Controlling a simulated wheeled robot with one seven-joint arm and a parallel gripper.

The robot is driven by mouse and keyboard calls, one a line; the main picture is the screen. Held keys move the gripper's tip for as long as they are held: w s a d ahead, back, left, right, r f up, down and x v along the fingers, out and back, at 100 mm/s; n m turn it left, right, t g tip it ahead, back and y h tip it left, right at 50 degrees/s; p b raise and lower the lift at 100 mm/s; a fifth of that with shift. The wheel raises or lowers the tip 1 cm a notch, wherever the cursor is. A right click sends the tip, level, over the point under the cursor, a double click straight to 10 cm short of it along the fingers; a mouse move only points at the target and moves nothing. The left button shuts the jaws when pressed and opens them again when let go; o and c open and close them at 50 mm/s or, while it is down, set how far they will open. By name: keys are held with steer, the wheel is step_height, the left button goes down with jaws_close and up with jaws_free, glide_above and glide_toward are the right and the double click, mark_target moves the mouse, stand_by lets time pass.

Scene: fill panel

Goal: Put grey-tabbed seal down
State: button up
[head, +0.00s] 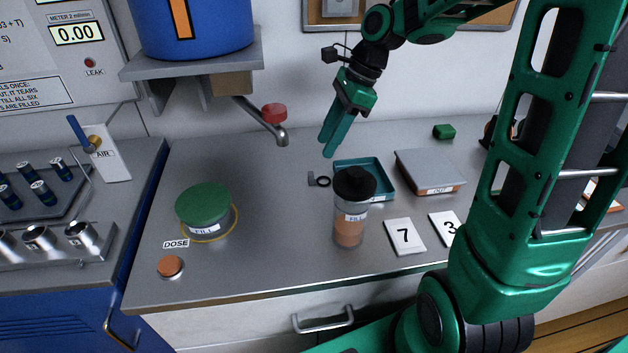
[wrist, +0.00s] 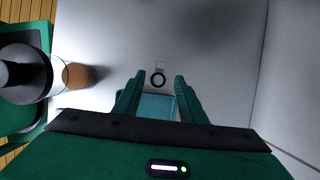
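The grey-tabbed seal is a thin black ring (head: 323,182) with a small grey tab. It lies on the steel counter just left of a teal tray (head: 389,184). My gripper (head: 328,146) is above it, fingers pointing down, with a visible gap between the fingertips and the seal. In the wrist view my gripper (wrist: 157,77) has its two fingers apart with nothing held between them. The seal (wrist: 158,80) shows beyond the fingertips, lined up with the gap. Part of the teal tray (wrist: 160,107) shows between the fingers.
A jar with a black lid (head: 354,186) stands in front of the tray. A grey scale-like box (head: 430,170) and number cards (head: 405,236) are at right. Counter left of the seal is clear.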

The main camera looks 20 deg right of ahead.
mark_target(312, 173)
steer(key=x, duration=1)
steer(key=shift+d+f, duration=0.1)
steer(key=shift+f, duration=0.05)
steer(key=shift+c, duration=0.7)
jaws_close()
